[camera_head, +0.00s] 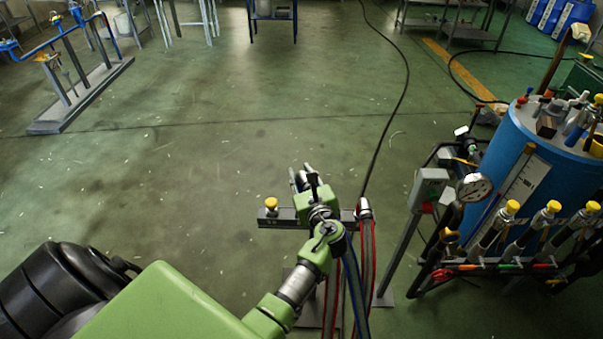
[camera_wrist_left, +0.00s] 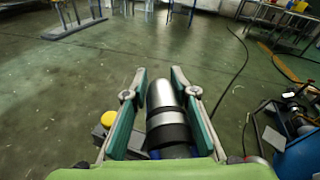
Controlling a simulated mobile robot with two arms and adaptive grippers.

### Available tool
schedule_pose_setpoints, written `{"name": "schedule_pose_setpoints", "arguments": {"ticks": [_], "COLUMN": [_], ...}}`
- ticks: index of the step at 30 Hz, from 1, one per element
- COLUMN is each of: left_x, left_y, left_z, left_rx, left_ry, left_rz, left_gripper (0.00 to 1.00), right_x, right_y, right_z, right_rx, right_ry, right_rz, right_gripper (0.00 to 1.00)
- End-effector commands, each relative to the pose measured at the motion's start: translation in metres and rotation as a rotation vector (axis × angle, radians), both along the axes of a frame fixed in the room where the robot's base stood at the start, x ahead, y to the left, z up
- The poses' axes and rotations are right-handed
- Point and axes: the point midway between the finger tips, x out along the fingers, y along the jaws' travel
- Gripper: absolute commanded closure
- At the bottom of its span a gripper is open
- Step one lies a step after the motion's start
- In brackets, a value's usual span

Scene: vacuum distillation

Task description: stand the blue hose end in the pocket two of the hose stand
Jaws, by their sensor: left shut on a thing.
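My left gripper (camera_head: 304,178) is shut on the blue hose end, a silver cylinder (camera_wrist_left: 165,95) with dark bands and a bit of blue at its base. It lies between the two green fingers in the left wrist view. The blue hose (camera_head: 352,275) hangs down beside my wrist in the head view. The hose stand (camera_head: 284,219) is a grey bar behind and below the gripper. A yellow-capped piece (camera_head: 271,205) is at its left end, and a silver hose end (camera_head: 364,208) with red-striped hose at its right end. My gripper hides the bar's middle pockets. My right gripper is out of view.
A blue tank (camera_head: 542,150) with a gauge (camera_head: 473,187) and several yellow-capped fittings (camera_head: 546,213) stands at the right. A grey box on a post (camera_head: 429,188) is near the stand. A rack (camera_head: 82,97) is at the far left. Open green floor lies ahead.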

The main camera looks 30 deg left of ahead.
Motion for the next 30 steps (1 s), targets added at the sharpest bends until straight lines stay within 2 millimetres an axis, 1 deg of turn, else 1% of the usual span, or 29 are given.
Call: {"name": "schedule_pose_setpoints", "arguments": {"ticks": [7,12,13,15,24,30], "left_x": [0.000,0.000,0.000,-0.001,-0.001,-0.001], "left_y": [0.000,-0.002,-0.002,-0.002,-0.002,-0.002], "left_z": [0.003,0.006,0.004,-0.007,-0.037,-0.052], "left_rx": [0.007,0.026,0.029,0.027,0.027,0.026], "left_ry": [0.005,0.035,0.040,0.038,0.038,0.037], "left_rz": [0.001,0.011,0.013,0.012,0.013,0.013], "left_gripper": [1.00,1.00,1.00,1.00,1.00,1.00], "right_x": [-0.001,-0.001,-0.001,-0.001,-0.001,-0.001], "right_y": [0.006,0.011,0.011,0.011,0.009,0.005], "right_z": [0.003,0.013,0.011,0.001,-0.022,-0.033], "right_rx": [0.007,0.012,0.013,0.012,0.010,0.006], "right_ry": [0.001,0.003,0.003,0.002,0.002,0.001], "right_rz": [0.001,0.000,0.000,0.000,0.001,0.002], "right_gripper": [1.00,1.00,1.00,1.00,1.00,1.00]}}
